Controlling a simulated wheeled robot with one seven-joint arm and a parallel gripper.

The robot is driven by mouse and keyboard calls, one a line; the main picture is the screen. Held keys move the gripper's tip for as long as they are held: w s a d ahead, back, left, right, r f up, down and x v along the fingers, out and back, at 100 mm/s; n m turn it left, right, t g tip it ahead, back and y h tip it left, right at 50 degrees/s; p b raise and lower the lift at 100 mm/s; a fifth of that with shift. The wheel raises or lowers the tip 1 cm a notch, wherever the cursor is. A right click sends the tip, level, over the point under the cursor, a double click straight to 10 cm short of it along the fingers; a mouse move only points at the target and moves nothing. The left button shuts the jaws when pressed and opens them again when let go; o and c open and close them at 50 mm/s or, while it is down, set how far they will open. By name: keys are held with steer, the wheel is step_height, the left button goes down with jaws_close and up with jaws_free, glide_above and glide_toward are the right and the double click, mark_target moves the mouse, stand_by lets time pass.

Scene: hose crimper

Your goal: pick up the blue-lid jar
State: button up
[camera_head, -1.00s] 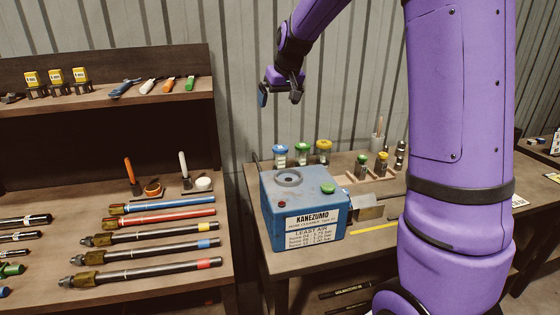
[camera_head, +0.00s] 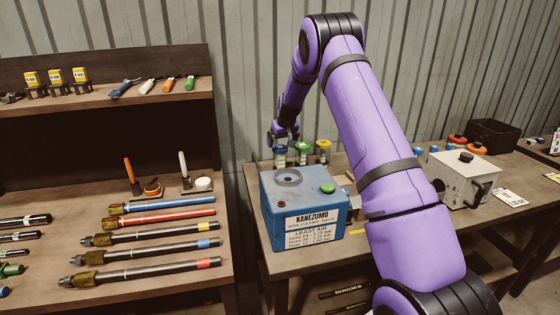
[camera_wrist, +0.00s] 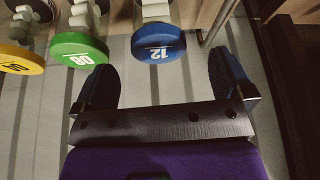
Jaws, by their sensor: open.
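The blue-lid jar (camera_head: 280,156) stands at the back of the table behind the blue machine, leftmost of three lidded jars. In the wrist view its blue lid (camera_wrist: 158,46), marked 12, shows between and beyond my fingertips. My gripper (camera_head: 284,136) is just above this jar in the head view and partly overlaps its lid. In the wrist view my gripper (camera_wrist: 165,75) has its two fingers wide apart with nothing between them.
The green-lid jar (camera_head: 302,152) and yellow-lid jar (camera_head: 323,151) stand close to the right. The green lid (camera_wrist: 78,49) is near one finger in the wrist view. The blue KANEZUMO machine (camera_head: 290,206) stands in front. A corrugated wall (camera_head: 250,60) is close behind.

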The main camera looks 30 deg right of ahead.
mark_target(280, 153)
steer(key=x, duration=0.8)
steer(key=shift+d, duration=0.15)
steer(key=c, duration=1.1)
